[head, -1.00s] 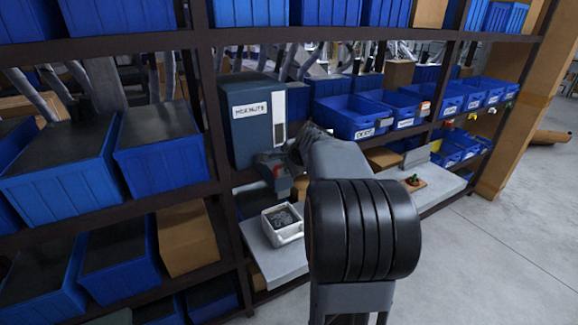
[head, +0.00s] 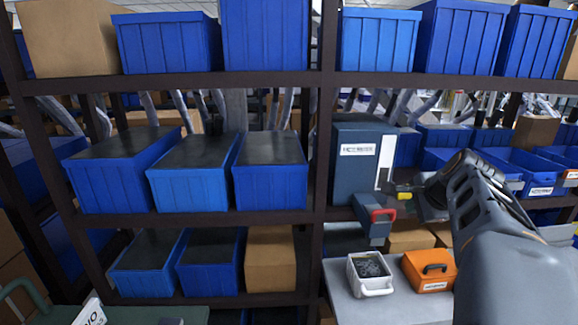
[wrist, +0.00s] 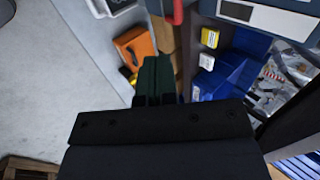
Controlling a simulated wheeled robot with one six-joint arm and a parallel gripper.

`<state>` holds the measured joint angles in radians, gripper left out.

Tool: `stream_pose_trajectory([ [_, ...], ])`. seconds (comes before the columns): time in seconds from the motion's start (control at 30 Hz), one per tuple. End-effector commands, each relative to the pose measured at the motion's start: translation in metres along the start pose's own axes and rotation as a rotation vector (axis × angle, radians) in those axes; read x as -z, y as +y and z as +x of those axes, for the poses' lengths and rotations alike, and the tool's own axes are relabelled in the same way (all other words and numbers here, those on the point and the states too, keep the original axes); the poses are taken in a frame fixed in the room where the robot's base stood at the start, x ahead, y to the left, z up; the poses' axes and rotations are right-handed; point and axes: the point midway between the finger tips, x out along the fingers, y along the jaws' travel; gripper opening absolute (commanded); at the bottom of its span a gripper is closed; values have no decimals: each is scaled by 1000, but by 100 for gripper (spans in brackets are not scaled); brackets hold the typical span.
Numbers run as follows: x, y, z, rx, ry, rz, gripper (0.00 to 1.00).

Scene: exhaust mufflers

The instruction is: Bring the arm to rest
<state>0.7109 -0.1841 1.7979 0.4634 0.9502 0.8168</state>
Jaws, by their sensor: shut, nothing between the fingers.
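My gripper (wrist: 156,64) shows in the wrist view as two dark green fingers set side by side with no gap and nothing held. In the head view my arm comes in from the lower right and its wrist end is in front of the shelf, right of a dark blue-grey dispenser box (head: 354,165). The fingertips are hard to make out there. In the wrist view the fingers point toward an orange case (wrist: 136,46) and a brown carton; I see no contact.
The dispenser has a red-handled outlet (head: 382,216). Below it, a white bin of small parts (head: 370,272) and the orange case (head: 430,270) stand on a grey shelf board (head: 345,305). Blue bins (head: 190,185) fill the racks. A green surface (head: 150,315) is at lower left.

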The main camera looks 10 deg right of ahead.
Motion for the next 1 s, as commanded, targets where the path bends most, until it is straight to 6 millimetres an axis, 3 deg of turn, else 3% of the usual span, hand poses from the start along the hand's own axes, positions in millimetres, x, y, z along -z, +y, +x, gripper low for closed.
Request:
stream_pose_trajectory([
  [0.13,2,6,4,-21,11,-135,0],
  [0.23,-2,45,21,-126,2,-344,0],
  [0.4,-71,115,42,-276,-123,-873,0],
  [0.5,-116,155,46,-320,-211,-1177,0],
  [0.63,-160,197,44,-331,-298,-1462,0],
  [0.8,-194,215,37,-286,-345,-1608,0],
  [1.0,-209,213,32,-247,-357,-1659,0],
])
